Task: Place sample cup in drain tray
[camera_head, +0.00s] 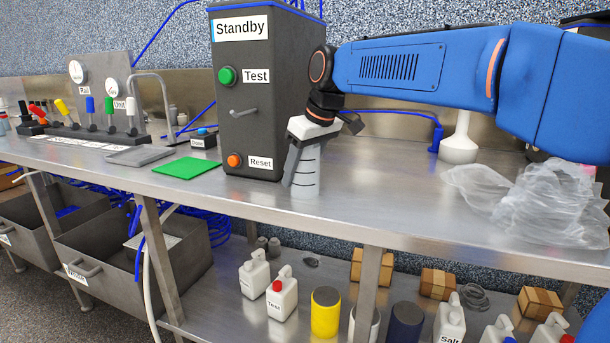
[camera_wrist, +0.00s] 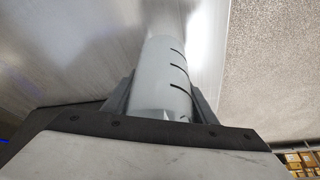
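The sample cup (camera_head: 308,172) is a pale grey cylinder with short dark graduation lines. It is upright at the front of the steel counter, right of the dark Standby cabinet. My gripper (camera_head: 302,160) points down around it from above. In the wrist view the cup (camera_wrist: 166,80) sits between both fingers (camera_wrist: 162,102), which lie against its sides. I cannot tell whether its base touches the counter. A shallow grey tray (camera_head: 140,156), which looks like the drain tray, lies on the counter at the left, below the tap, and looks empty.
The Standby cabinet (camera_head: 250,110) stands between my gripper and the tray. Crumpled clear plastic (camera_head: 550,205) and a white flask (camera_head: 459,145) are at the right. The counter (camera_head: 390,195) right of the cup is clear.

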